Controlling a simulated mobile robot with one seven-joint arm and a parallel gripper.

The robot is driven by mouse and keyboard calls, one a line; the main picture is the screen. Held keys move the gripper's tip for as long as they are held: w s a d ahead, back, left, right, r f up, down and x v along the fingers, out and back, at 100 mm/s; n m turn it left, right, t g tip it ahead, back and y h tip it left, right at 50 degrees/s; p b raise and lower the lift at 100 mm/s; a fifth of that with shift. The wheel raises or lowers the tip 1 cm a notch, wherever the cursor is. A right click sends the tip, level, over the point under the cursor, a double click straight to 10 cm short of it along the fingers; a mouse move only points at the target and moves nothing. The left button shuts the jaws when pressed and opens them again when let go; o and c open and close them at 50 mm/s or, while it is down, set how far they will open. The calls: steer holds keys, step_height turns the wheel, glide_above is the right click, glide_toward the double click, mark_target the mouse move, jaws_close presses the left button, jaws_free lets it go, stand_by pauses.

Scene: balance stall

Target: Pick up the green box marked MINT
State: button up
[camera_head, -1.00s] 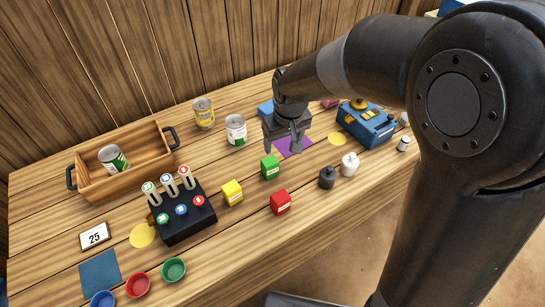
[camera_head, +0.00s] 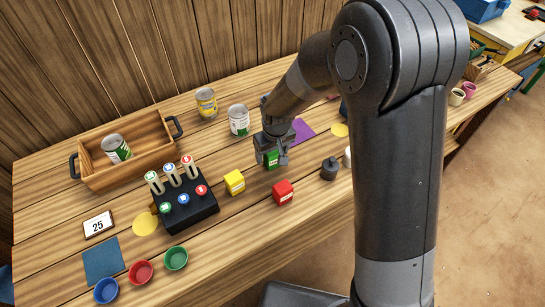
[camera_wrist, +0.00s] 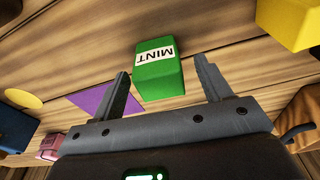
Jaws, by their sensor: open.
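The green box (camera_wrist: 160,76) with a white MINT label stands on the wooden table. In the wrist view it lies ahead of my gripper (camera_wrist: 165,85), roughly between the lines of the two open fingers and apart from both. In the head view the green box (camera_head: 271,160) is partly hidden by my gripper (camera_head: 271,157), which is over it. My gripper is open and empty.
A yellow box (camera_head: 234,182) and a red box (camera_head: 283,192) stand close by. A white-green can (camera_head: 239,120) stands behind, and a dark weight (camera_head: 329,169) to the right. A purple mat (camera_head: 301,131) lies flat behind my gripper.

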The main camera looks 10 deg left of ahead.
steer(key=shift+w+a+f, duration=0.1)
steer(key=shift+a+f, duration=0.05)
steer(key=shift+f, duration=0.8)
steer(key=c, duration=1.1)
steer(key=shift+r, duration=0.15)
